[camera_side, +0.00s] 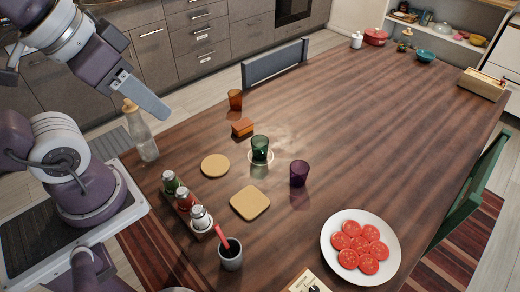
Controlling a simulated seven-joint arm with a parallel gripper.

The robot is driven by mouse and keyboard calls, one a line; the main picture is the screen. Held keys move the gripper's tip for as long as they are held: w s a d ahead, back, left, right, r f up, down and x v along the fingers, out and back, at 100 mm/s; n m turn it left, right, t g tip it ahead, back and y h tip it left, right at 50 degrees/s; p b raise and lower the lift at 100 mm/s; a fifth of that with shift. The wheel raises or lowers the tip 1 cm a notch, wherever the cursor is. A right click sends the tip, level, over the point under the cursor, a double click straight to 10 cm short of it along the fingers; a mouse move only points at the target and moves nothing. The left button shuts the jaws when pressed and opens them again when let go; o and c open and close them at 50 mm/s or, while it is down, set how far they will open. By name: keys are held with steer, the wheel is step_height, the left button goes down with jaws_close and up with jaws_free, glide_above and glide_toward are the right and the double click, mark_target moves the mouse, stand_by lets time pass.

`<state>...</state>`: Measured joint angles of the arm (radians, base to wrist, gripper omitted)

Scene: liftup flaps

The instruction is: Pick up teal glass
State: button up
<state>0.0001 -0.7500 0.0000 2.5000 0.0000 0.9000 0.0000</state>
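The teal glass (260,149) stands upright on the wooden table, left of the table's middle. It is dark green-teal, and a pale ring shows around its base. My gripper (150,102) is in the air at the upper left, well apart from the glass and to its left. It is seen side-on, so I cannot tell whether its fingers are open or shut. Nothing shows held in it. An orange glass (235,100) stands behind the teal one, and a purple glass (299,173) stands in front of it to the right.
An orange-brown block (242,127) and two round-edged tan pieces (215,166) (250,203) lie near the glass. A bottle (142,133) stands below my gripper. A condiment caddy (186,207), a dark cup (230,255) and a tomato plate (389,235) are in front. The table's right middle is clear.

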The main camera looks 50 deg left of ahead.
stand_by(0.4)
steer(key=o, duration=0.8)
steer(key=shift+w, duration=0.1)
steer(key=n+g, duration=0.2)
steer(key=g, duration=0.2)
glide_above(260, 148)
step_height(260, 148, down, 20)
steer(key=f, duration=0.5)
steer(key=w+a+f, duration=0.1)
steer(key=f, duration=0.5)
steer(key=w+a+f, duration=0.1)
steer(key=f, duration=0.5)
